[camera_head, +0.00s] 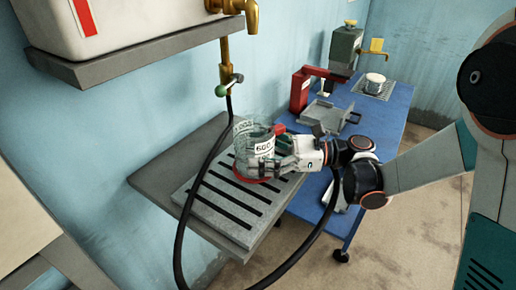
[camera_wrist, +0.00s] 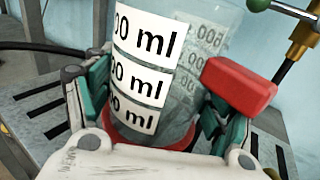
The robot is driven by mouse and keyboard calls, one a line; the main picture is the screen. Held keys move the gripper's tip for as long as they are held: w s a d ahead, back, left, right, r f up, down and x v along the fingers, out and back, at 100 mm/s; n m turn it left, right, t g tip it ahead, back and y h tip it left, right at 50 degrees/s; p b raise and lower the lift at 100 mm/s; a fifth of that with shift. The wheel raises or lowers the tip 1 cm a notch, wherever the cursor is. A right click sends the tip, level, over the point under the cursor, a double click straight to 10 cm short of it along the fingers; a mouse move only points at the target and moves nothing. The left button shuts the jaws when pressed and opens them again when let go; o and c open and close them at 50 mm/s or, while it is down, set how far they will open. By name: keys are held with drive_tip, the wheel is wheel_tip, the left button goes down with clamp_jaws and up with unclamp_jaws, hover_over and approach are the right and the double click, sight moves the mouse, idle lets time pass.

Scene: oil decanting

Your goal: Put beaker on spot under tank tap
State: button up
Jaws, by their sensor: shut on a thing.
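A clear glass beaker (camera_head: 252,148) with white volume labels stands about upright over the slotted grate (camera_head: 225,208) below the tank's gold tap (camera_head: 240,10). My gripper (camera_head: 284,164) is shut on the beaker from the right. In the wrist view the beaker (camera_wrist: 150,72) sits between the two fingers of my gripper (camera_wrist: 158,100). A red ring shows at the beaker's bottom, and a red block (camera_wrist: 240,88) shows at its side. I cannot tell whether the beaker touches the grate. No separate spot mark is clear to see.
The white tank (camera_head: 130,25) rests on a grey shelf (camera_head: 130,55) at the upper left. A black hose (camera_head: 190,205) with a green-knobbed valve (camera_head: 228,86) hangs across the grate. A blue table (camera_head: 385,125) with a red device (camera_head: 303,88) and a small pot (camera_head: 374,84) stands behind.

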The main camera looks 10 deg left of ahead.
sight(258, 122)
drive_tip(key=shift+f+b, duration=0.5)
drive_tip(key=shift+f, duration=0.25)
idle(0.3)
drive_tip(key=o, duration=1.3)
wheel_tip(258, 122, up, 10)
drive_tip(key=shift+r, duration=0.1)
